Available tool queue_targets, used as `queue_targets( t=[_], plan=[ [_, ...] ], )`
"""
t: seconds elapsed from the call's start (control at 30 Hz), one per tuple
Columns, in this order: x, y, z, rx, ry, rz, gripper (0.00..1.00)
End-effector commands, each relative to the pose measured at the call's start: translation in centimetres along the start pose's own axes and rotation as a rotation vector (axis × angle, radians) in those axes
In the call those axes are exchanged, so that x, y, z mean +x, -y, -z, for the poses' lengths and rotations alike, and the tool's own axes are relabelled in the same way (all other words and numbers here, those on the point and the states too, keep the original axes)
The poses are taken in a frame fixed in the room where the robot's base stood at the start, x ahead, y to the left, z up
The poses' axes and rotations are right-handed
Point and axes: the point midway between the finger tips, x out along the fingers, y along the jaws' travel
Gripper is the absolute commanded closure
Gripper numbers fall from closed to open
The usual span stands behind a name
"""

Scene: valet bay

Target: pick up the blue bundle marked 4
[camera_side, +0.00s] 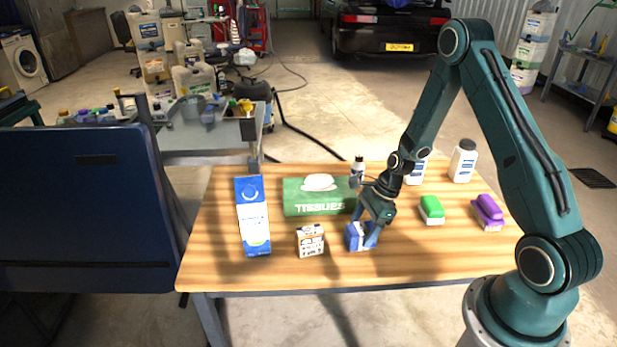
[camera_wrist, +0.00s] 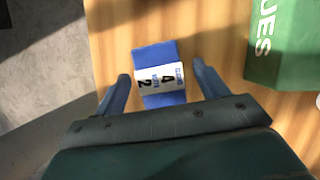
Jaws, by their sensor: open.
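The blue bundle (camera_side: 352,240) stands on the wooden table near its front edge, with a white band around it. In the wrist view the blue bundle (camera_wrist: 153,53) lies between my two fingers, and its band shows printed digits, a 4 and a 2 among them. My gripper (camera_side: 363,231) points down at the bundle from above. In the wrist view my gripper (camera_wrist: 160,71) is open, with one finger on each side of the bundle and a visible gap on both sides. Part of the bundle is hidden by my fingers in the side view.
A green tissue box (camera_side: 300,197) stands just behind the bundle. A white printed box (camera_side: 310,241) and a tall blue-and-white carton (camera_side: 252,215) stand to the left. White bottles (camera_side: 463,160) stand behind.

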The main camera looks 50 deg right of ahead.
Motion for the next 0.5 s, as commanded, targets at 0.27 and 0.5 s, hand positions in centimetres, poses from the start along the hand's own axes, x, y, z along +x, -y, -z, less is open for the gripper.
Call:
queue_targets(
  t=[0.27, 0.5],
  plan=[
    [2.5, 0.0, 0.0, 0.0, -0.001, -0.001, 0.27],
    [2.7, 0.0, 0.0, 0.0, -0.001, 0.0, 0.27]
  ],
)
